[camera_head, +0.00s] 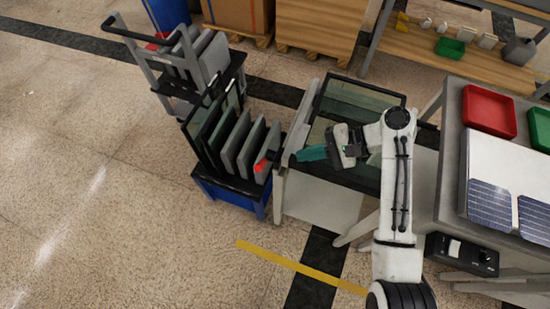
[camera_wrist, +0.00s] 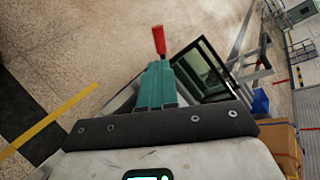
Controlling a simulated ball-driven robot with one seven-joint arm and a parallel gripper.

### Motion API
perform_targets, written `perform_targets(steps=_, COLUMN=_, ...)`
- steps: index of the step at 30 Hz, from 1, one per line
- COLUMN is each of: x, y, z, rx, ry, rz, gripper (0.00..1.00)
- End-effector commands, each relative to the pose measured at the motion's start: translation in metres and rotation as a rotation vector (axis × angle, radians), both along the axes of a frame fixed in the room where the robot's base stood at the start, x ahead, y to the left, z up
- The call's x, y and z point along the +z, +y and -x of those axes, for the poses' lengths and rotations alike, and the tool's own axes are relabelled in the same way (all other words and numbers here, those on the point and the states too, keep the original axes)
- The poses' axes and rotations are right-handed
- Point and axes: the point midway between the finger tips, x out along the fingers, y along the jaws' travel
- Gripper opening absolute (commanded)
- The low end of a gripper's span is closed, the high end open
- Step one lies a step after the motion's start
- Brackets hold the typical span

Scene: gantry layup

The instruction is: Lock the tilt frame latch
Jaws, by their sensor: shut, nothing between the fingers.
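The tilt frame (camera_head: 318,198) is a pale grey stand with dark-rimmed glass panels on top, in the middle of the head view. A red handle (camera_head: 261,165), which looks like the latch lever, sticks out at its left side, in front of the rack of panels. In the wrist view the red handle (camera_wrist: 159,40) stands just beyond my fingertips. My gripper (camera_head: 300,156) has teal fingers, shut and empty, reaching left over the frame toward the handle. The fingers also show in the wrist view (camera_wrist: 157,72). I cannot tell whether they touch the handle. The latch's base is hidden.
A blue-based rack (camera_head: 228,196) of upright dark panels stands left of the frame. A grey cart (camera_head: 180,65) and wooden crates (camera_head: 318,25) are behind. A bench (camera_head: 451,150) with a red bin (camera_head: 489,111) and solar panels is at right. The floor at left is clear.

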Motion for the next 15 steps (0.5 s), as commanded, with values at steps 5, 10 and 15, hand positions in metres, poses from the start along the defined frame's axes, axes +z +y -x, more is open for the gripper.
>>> perform_targets(steps=5, x=-0.015, y=0.033, z=0.002, rx=0.004, ry=0.002, rz=0.002, gripper=0.0)
perform_targets(steps=10, x=-0.028, y=0.059, z=0.003, rx=0.003, ry=0.002, rz=0.001, gripper=0.0)
perform_targets(steps=15, x=-0.036, y=0.075, z=0.003, rx=0.001, ry=0.001, rz=0.0, gripper=0.0)
